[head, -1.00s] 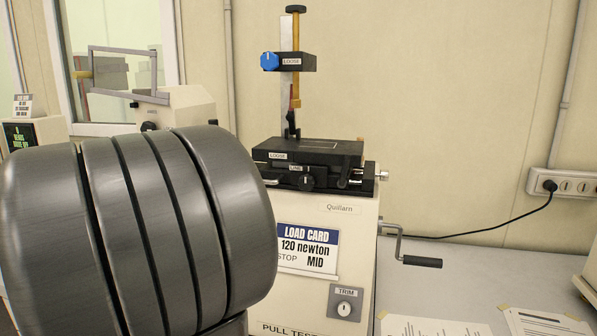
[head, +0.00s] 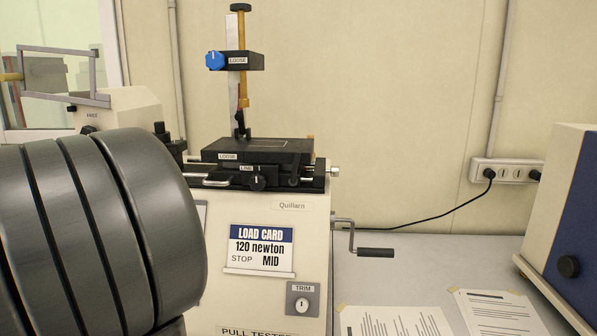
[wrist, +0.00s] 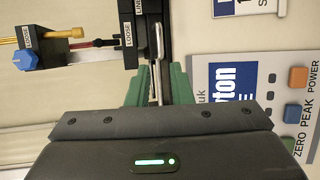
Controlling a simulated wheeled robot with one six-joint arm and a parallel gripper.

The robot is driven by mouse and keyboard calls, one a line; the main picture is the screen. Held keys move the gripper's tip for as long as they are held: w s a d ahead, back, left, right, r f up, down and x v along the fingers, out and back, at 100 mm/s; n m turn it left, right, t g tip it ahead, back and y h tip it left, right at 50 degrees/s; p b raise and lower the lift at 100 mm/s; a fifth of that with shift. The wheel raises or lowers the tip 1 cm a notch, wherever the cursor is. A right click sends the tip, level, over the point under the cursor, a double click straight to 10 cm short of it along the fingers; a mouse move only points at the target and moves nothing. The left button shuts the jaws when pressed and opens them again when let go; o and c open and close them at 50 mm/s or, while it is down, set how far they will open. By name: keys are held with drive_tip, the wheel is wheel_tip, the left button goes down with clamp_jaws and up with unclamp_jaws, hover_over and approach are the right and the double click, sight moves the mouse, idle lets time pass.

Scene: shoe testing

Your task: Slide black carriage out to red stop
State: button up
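The black carriage (head: 285,152), labelled LOOSE, sits on top of the cream pull tester (head: 308,235). A silver bar handle (head: 208,183) shows at its front left, below the labels. In the wrist view, the carriage's black block (wrist: 127,55) is above my gripper (wrist: 162,82). The two green fingers are apart, with the silver handle (wrist: 157,45) running into the gap between them. I cannot tell whether either finger touches it. My gripper is hidden in the head view. I cannot make out a red stop for certain.
A post with a blue knob (head: 215,60) rises behind the carriage. A crank (head: 375,252) sticks out to the right. Papers (head: 395,320) lie on the grey bench, with a blue-and-cream machine (head: 570,225) at far right. My large grey arm link fills the lower left.

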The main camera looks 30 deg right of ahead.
sight(213, 183)
drive_tip(key=f+b, duration=0.1)
drive_tip(key=b, duration=0.5)
drive_tip(key=shift+w+a, duration=0.1)
drive_tip(key=shift+w, duration=0.05)
drive_tip(key=shift+r+b, duration=0.15)
drive_tip(key=shift+b, duration=0.6)
drive_tip(key=x, duration=0.9)
drive_tip(key=r+p+x, duration=0.1)
drive_tip(key=x, duration=0.3)
drive_tip(key=shift+w+d+f, duration=0.1)
drive_tip(key=shift+w+d, duration=0.05)
drive_tip(key=shift+d, duration=0.2)
